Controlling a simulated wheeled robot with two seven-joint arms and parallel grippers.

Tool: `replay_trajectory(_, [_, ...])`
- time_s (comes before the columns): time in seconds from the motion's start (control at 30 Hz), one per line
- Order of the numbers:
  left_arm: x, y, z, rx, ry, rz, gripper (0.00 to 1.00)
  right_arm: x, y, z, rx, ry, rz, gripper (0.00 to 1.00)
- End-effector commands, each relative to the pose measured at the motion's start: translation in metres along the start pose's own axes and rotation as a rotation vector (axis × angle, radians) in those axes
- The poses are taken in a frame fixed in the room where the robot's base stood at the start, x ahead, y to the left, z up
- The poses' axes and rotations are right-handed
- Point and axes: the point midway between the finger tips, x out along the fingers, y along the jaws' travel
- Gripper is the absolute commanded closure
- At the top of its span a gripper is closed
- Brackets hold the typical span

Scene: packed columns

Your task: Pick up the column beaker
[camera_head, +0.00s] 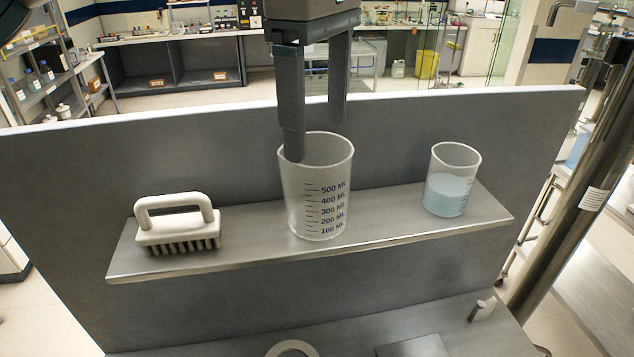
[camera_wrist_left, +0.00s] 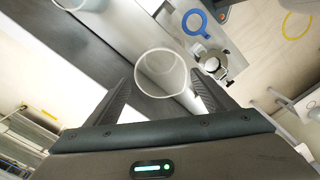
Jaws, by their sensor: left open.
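A large clear beaker (camera_head: 318,200) with volume marks up to 500 ML stands upright on the grey shelf (camera_head: 250,250), near its middle. It looks empty. My left gripper (camera_head: 316,140) comes down from above with its fingers apart at the beaker's rim. One fingertip overlaps the rim's left part in the head view; I cannot tell whether they touch. In the left wrist view the beaker (camera_wrist_left: 160,85) shows between the two open fingers. A smaller beaker (camera_head: 451,182) with blue liquid stands at the shelf's right. My right gripper is out of view.
A white-handled brush (camera_head: 177,226) sits on the shelf's left end. A grey upright panel (camera_head: 80,180) rises behind the shelf. A blue ring (camera_wrist_left: 195,22) and a metal item (camera_wrist_left: 212,65) show in the left wrist view. Shelf space is bare on both sides of the large beaker.

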Motion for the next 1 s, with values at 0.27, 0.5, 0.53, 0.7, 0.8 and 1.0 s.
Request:
replay_trajectory(0.27, [0.033,0.0,0.0,0.0,0.0,0.0,0.23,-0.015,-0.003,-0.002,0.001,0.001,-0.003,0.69])
replay_trajectory(0.5, [0.038,0.0,0.0,0.0,0.0,0.0,0.23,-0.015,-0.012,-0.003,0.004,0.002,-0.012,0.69])
replay_trajectory(0.53, [0.038,0.0,0.0,0.0,0.0,0.0,0.23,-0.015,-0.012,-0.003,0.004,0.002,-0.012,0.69])
replay_trajectory(0.7, [0.038,0.0,0.0,0.0,0.0,0.0,0.23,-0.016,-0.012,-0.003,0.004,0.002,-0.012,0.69])
replay_trajectory(0.8, [0.04,-0.001,0.0,0.0,-0.001,-0.001,0.23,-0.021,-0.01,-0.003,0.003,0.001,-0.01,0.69])
replay_trajectory(1.0, [0.056,-0.002,0.0,0.0,0.001,-0.002,0.23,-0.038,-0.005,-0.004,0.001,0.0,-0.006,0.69])
